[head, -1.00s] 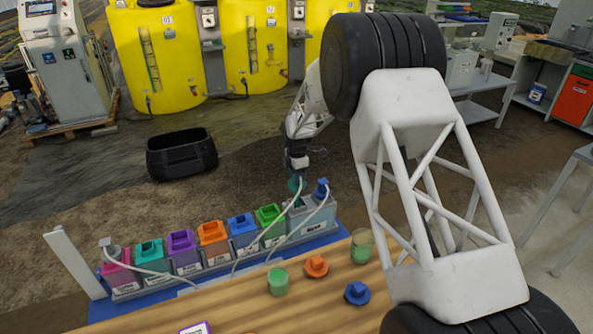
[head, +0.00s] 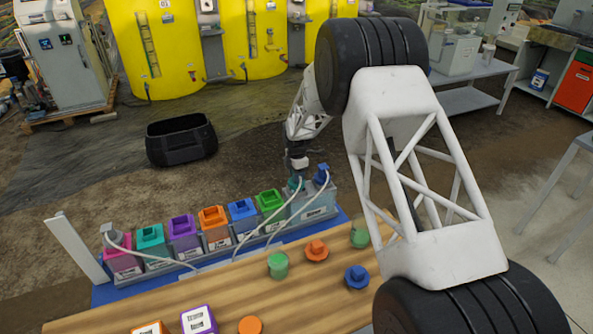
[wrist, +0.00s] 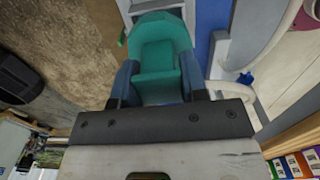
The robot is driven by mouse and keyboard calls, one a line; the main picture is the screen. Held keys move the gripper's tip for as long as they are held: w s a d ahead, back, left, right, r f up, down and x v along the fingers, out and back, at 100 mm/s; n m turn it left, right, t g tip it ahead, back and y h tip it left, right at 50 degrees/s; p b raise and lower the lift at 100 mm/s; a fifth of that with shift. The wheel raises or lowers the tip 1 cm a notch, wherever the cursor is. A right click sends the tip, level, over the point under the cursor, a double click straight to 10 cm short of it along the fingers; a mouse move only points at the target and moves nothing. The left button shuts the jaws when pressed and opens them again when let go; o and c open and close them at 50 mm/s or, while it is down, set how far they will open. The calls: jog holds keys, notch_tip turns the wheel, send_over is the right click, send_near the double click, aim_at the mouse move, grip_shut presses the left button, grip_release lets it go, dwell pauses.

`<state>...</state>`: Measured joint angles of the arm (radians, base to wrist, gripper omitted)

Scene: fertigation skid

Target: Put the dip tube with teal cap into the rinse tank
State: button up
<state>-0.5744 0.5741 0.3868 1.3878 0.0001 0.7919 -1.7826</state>
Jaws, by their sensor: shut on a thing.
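My gripper (head: 298,165) is shut on the teal cap (head: 294,183) of the dip tube, at the right end of the tank row. In the wrist view the teal cap (wrist: 160,55) sits between the two blue-grey fingers. Below it in the head view is the wide grey tank (head: 316,213), whose label is too small to read; it looks like the rinse tank. The cap is at the level of this tank's top, at its left part. The tube below the cap is hidden, so I cannot tell how deep it sits.
A blue-capped tube (head: 321,175) stands close to the right of the teal cap. White hoses (head: 275,228) arc over the row of smaller coloured-cap tanks. Loose caps, such as a blue one (head: 357,278), lie on the wooden table (head: 200,300). A black crate (head: 181,143) stands behind.

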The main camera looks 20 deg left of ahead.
jog(key=shift+f, duration=0.55)
jog(key=o, duration=1.3)
jog(key=shift+r, duration=3.9)
